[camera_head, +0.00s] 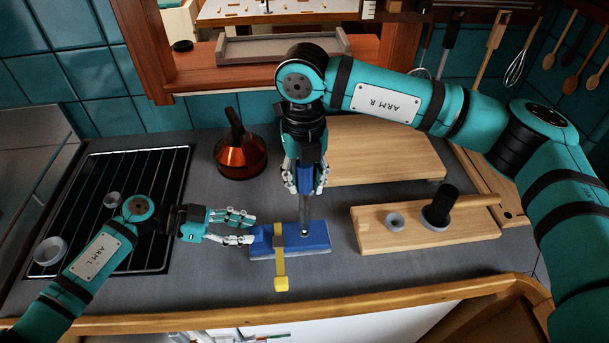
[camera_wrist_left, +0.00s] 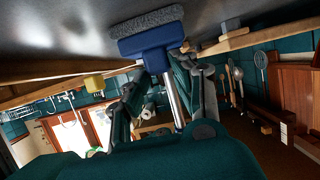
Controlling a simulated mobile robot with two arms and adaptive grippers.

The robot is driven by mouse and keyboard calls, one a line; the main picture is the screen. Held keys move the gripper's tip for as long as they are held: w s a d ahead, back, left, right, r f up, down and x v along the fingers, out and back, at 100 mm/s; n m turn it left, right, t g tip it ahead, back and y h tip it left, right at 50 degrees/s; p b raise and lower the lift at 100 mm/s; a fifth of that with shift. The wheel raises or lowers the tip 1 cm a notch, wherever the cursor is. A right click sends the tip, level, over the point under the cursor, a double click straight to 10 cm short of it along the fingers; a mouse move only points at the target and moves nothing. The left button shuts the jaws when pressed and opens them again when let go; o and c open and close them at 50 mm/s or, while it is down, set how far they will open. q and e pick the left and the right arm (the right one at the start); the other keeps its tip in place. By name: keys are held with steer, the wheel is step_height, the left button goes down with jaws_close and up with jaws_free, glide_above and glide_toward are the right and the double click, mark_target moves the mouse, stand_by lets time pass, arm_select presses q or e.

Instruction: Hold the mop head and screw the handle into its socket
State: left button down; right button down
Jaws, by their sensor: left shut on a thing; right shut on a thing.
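The blue mop head (camera_head: 318,236) lies on the grey counter with a yellow strap-like piece (camera_head: 281,265) across it. My left gripper (camera_head: 252,230) is shut on its left end. The blue mop head also shows in the left wrist view (camera_wrist_left: 152,42), with its grey pad. My right gripper (camera_head: 305,182) is shut on the blue grip of the handle (camera_head: 309,153) and holds it roughly upright above the mop head. The handle's silver rod (camera_head: 304,209) reaches down to the mop head's top. Whether it sits inside the socket cannot be told.
A wooden block (camera_head: 375,238) with a small ring and a black cylinder stands to the right. A wooden board (camera_head: 385,155) lies behind it. A copper kettle (camera_head: 240,155) stands behind left. A black rack (camera_head: 155,170) with white cups is at the left.

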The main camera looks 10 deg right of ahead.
steer(key=shift+f, duration=0.75)
stand_by(0.7)
steer(key=c, duration=1.7)
jaws_free()
jaws_close()
steer(key=m, duration=0.4)
steer(key=shift+f, duration=0.1)
steer(key=shift+m, duration=0.5)
